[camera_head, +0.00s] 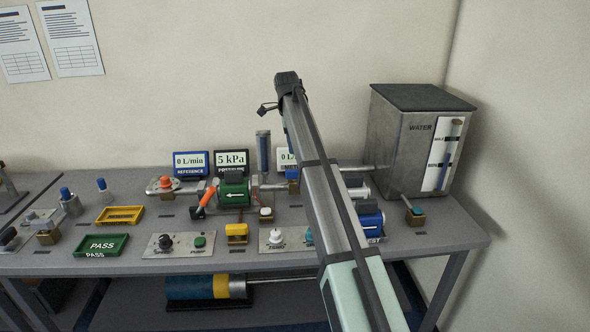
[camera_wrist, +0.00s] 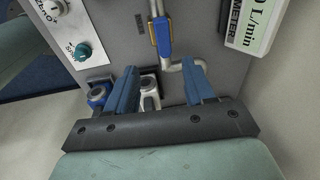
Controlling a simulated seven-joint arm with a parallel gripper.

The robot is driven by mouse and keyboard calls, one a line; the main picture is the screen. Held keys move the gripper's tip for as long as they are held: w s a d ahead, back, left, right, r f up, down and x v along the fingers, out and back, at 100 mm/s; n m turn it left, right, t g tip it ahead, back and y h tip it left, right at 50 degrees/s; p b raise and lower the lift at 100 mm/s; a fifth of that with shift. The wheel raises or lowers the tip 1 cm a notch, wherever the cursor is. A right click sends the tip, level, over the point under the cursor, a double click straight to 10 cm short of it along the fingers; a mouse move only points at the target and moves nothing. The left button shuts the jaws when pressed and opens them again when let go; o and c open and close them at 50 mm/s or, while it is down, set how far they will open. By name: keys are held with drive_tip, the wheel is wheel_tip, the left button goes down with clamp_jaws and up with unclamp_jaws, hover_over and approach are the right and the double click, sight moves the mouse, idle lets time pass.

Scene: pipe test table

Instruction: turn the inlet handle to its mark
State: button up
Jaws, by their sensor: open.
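A blue handle (camera_wrist: 165,36) on a brass valve body sits on a grey pipe (camera_wrist: 171,66) at the upper middle of the wrist view. Its blue part (camera_head: 293,174) shows beside my arm in the head view.
A water tank (camera_head: 408,150) stands at the right back. A meter display (camera_wrist: 252,22) is close to the right finger. An orange-handled valve (camera_head: 207,198) and a green pump (camera_head: 235,190) stand left of my arm.

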sight(295, 170)
drive_tip(key=shift+g+y, duration=0.5)
drive_tip(key=f, duration=0.3)
drive_tip(key=w+f, duration=0.1)
drive_tip(key=f, duration=0.3)
drive_tip(key=d+f, duration=0.1)
drive_tip(key=f, duration=0.3)
drive_tip(key=shift+w+d+f, duration=0.1)
drive_tip(key=shift+w+f, duration=0.15)
drive_tip(key=shift+w, duration=0.1)
clamp_jaws()
